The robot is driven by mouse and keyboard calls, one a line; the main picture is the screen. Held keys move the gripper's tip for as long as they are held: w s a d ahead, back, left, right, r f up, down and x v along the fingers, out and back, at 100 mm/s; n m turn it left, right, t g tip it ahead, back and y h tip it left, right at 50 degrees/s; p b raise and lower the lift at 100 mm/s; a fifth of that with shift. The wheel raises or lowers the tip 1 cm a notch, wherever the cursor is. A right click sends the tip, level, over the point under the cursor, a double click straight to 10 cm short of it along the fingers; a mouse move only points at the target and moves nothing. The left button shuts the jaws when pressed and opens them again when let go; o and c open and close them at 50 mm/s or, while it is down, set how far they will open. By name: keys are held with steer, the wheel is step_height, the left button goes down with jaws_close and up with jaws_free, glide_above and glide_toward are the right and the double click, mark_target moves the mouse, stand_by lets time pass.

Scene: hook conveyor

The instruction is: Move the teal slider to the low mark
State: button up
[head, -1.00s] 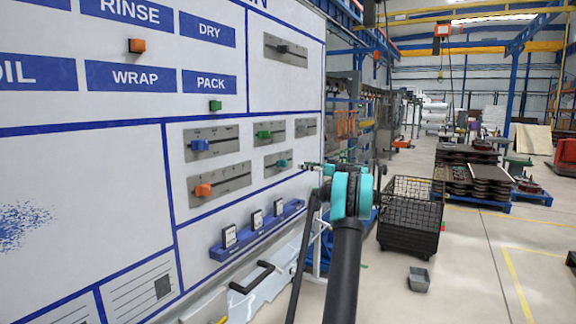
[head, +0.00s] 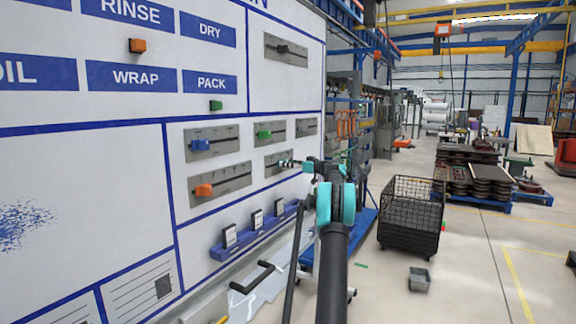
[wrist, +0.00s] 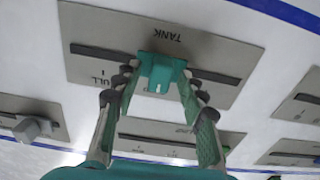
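The teal slider (wrist: 160,72) is a blocky knob on a grey plate (wrist: 210,45) marked TANK, which appears upside down in the wrist view. It sits near the middle of the dark slot, with a FULL label toward the left. My gripper (wrist: 161,75) has one dark fingertip on each side of the knob, very close to it. Whether the fingers press on it cannot be told. In the head view my gripper (head: 290,164) reaches the plate at the panel's lower right and hides most of the teal slider.
Neighbouring plates carry a blue slider (head: 201,145), an orange slider (head: 204,190) and a green slider (head: 264,134). A blue rack (head: 250,235) juts out below, with a black handle (head: 252,278) under it.

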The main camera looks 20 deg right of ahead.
jaws_close()
steer(key=shift+s+a, duration=0.8)
steer(key=shift+a, duration=0.25)
steer(key=shift+s+a, duration=0.8)
steer(key=shift+a, duration=0.2)
steer(key=shift+s+a, duration=0.8)
steer(key=shift+a, duration=0.25)
steer(key=shift+o, duration=0.4)
jaws_free()
steer(key=shift+s, duration=0.1)
steer(key=v, duration=1.2)
